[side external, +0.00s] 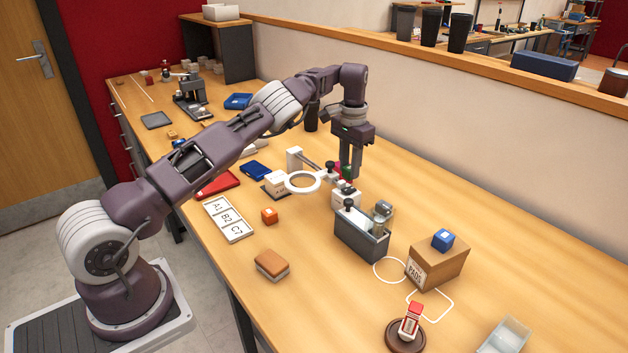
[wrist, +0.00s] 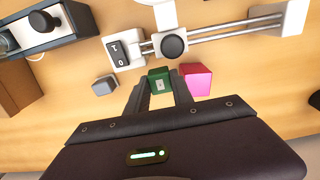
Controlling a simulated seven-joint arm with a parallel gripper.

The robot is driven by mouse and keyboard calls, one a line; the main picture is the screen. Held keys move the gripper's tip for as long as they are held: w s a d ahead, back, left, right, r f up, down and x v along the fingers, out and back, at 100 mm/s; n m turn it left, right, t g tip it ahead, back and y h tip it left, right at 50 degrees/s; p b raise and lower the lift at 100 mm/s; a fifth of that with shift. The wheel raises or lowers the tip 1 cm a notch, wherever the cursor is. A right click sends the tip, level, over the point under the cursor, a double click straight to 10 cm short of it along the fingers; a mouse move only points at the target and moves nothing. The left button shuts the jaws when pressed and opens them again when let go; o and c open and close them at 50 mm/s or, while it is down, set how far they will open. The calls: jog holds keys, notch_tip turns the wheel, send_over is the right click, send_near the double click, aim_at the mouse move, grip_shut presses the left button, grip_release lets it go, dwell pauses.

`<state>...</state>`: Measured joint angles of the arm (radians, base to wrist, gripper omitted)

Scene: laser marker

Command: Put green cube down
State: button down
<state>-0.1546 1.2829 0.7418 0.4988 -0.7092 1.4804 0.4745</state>
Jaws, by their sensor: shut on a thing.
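My gripper (wrist: 160,85) is shut on a green cube (wrist: 159,84), which sits between the two fingertips in the wrist view. The cube has a small pale mark on its face. In the side view my gripper (side external: 348,172) points down behind the white rail device, and the green cube (side external: 347,173) shows only in small part. I cannot tell whether the cube touches the table. A pink cube (wrist: 196,80) is close to the right of the green one in the wrist view.
A white rail device with a black knob (wrist: 173,46) lies just beyond the gripper. A small grey cube (wrist: 104,85) is to the left. The table's far right is fairly clear.

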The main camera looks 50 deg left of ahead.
jog(key=shift+f, duration=2.75)
jog(key=shift+f, duration=0.2)
jog(key=c, duration=1.4)
grip_release()
notch_tip(320, 180, up, 6)
jog(key=shift+r, duration=0.95)
